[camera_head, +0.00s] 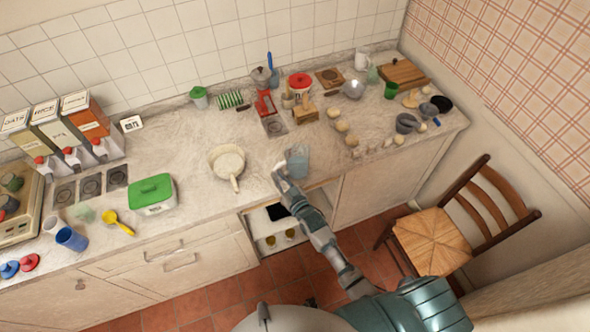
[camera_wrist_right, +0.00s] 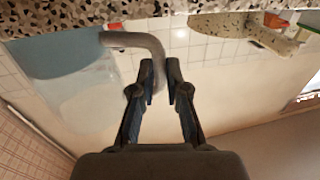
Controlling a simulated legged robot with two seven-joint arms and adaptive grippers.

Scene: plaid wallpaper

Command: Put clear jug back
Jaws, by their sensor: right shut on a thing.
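My right gripper (camera_head: 280,172) is at the jug's left side. In the wrist view the jug (camera_wrist_right: 80,80) fills the left, and its grey curved handle (camera_wrist_right: 135,40) runs between the fingertips of my right gripper (camera_wrist_right: 160,78), which is shut on it. I cannot tell whether the jug's base touches the counter. My left gripper is not in view.
A white pan (camera_head: 227,163) stands left of the jug, and a green-lidded box (camera_head: 152,194) further left. Potato-like items (camera_head: 341,126) and a wooden block (camera_head: 305,114) stand behind and right.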

